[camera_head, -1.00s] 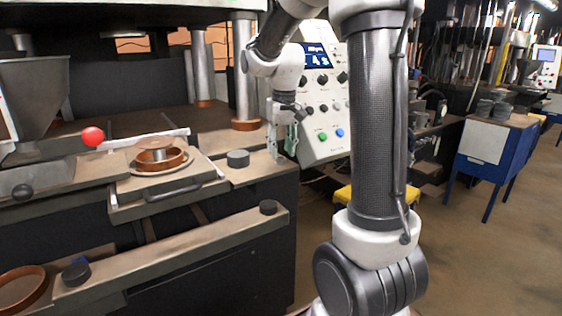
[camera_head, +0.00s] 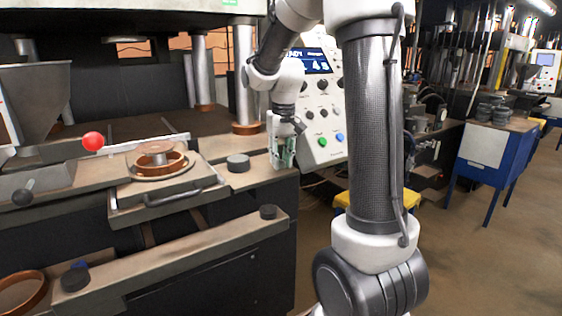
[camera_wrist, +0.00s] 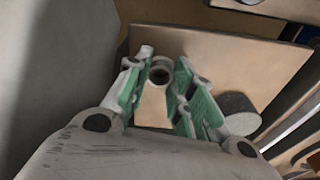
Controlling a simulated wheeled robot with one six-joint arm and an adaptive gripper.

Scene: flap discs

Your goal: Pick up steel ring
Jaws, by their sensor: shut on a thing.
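My gripper (camera_wrist: 166,62) is shut on the steel ring (camera_wrist: 159,74), a small grey ring with a dark hole, seen between the green-padded fingers in the wrist view. In the head view my gripper (camera_head: 283,163) points down over the right end of the press's front ledge, to the right of a dark round disc. The ring cannot be made out there, as the fingers hide it. I cannot tell whether the ring touches the ledge.
The dark disc (camera_head: 238,163) stands on the ledge close to my gripper. A round copper-coloured mould (camera_head: 172,164) sits on a handled plate further left. A control panel (camera_head: 322,100) stands just behind my gripper. A red ball knob (camera_head: 93,141) is at the left.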

